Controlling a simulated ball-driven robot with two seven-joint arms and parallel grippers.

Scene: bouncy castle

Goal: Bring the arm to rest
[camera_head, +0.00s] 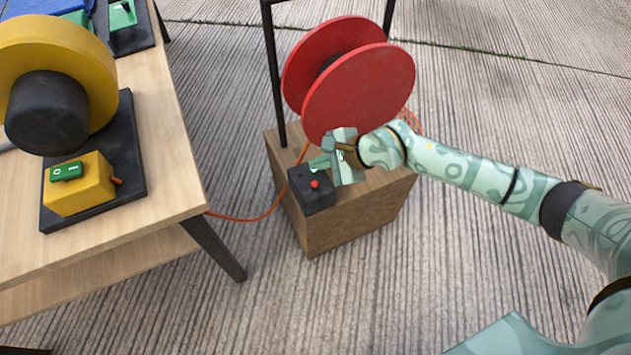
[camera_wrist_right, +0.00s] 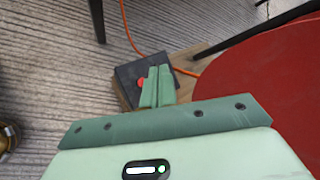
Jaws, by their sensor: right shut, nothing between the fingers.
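My right gripper (camera_head: 322,164) is shut and empty. It hovers close to a black box (camera_head: 318,194) with a red button (camera_head: 315,184). In the right wrist view, the shut fingers (camera_wrist_right: 157,86) are in front of the black box (camera_wrist_right: 128,72) and partly hide the red button (camera_wrist_right: 141,83). I cannot tell whether the fingertips touch the box. My right arm (camera_head: 470,170) reaches in from the right, stretched out over the wooden block. My left gripper is not in view.
The box sits on a wooden block (camera_head: 350,222) beside a big red reel (camera_head: 360,90) and a black post (camera_head: 272,75). An orange cable (camera_head: 250,218) runs left to a wooden table (camera_head: 165,185) with a yellow blower (camera_head: 95,75) and switch box (camera_head: 80,190). Floor right of the block is open.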

